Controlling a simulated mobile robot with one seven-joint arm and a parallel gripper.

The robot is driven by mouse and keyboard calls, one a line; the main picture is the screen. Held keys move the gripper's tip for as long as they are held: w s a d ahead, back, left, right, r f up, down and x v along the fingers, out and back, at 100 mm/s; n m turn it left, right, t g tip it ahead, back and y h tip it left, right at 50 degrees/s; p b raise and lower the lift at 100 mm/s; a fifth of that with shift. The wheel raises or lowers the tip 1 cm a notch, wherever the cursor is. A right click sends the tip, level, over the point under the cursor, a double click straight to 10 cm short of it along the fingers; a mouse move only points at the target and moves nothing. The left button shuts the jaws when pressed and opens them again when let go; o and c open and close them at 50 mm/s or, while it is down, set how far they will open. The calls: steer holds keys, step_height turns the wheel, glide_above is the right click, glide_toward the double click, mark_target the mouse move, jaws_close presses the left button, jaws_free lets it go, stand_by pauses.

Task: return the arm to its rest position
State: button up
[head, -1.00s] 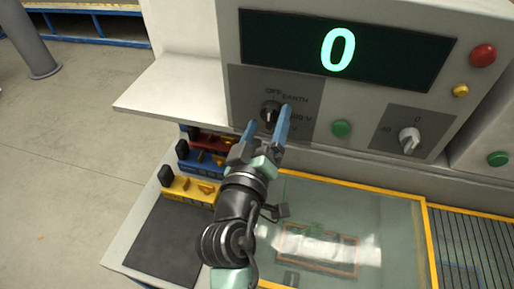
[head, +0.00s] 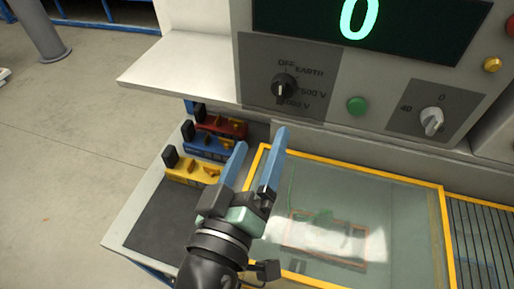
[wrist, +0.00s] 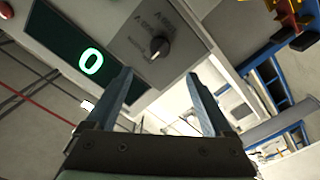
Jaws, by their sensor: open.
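My gripper (head: 262,140) is open and empty in the head view, its two blue fingers pointing up and away. It is below the black rotary selector knob (head: 285,87) and apart from it, over the left edge of the glass-covered bay (head: 400,205). In the wrist view my gripper (wrist: 157,76) shows its fingers spread with nothing between them. The knob (wrist: 159,46) is beyond the fingertips on its grey plate. The lit display (head: 358,18) reads 0.
Red, blue and yellow blocks (head: 192,171) stand left of my gripper on the bench, near a dark mat (head: 160,225). A white shelf (head: 180,70) juts out above them. A green button (head: 357,106) and a grey knob (head: 431,121) are on the panel. Open floor lies left.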

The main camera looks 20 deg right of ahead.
steer(key=w+a+r+m+t+y, duration=0.1)
steer(key=w+a+r+t+y, duration=0.15)
steer(key=r, duration=0.55)
steer(key=w+a+r+m+t+y, duration=0.1)
steer(key=w+r+t, duration=0.15)
steer(key=r, duration=0.55)
steer(key=s+a+r+t+y, duration=0.2)
steer(key=s+r+t+y, duration=0.1)
steer(key=r, duration=0.6)
steer(key=s+a+r+t+y, duration=0.3)
steer(key=r+t, duration=0.1)
steer(key=r, duration=0.6)
steer(key=shift+s+r+n, duration=0.15)
steer(key=shift+r+n, duration=0.05)
steer(key=shift+n, duration=0.2)
steer(key=shift+y, duration=0.25)
